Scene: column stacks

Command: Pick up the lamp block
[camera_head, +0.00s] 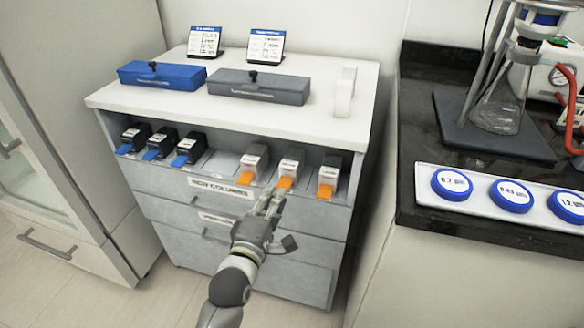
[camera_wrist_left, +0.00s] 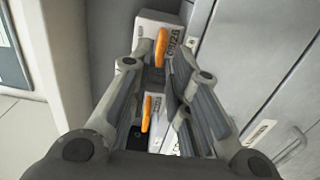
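Three white blocks with orange tabs stand in the cabinet's open shelf: left (camera_head: 254,160), middle (camera_head: 289,167) and right (camera_head: 330,172). No label I can read says which block is the lamp block. My left gripper (camera_head: 273,194) is just in front of and below the middle block's orange tab (camera_head: 285,183). In the left wrist view my left gripper (camera_wrist_left: 168,65) has its fingers spread. One orange tab (camera_wrist_left: 147,112) shows between the fingers, and a white block (camera_wrist_left: 158,24) with another orange tab lies beyond the fingertips. I cannot tell whether the fingers touch a block. My right gripper is not in view.
Several black blocks with blue tabs (camera_head: 160,141) fill the shelf's left side. On the cabinet top are a blue case (camera_head: 160,77), a grey case (camera_head: 258,88), two sign cards and a white upright piece (camera_head: 345,92). A black bench (camera_head: 425,215) stands close on the right.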

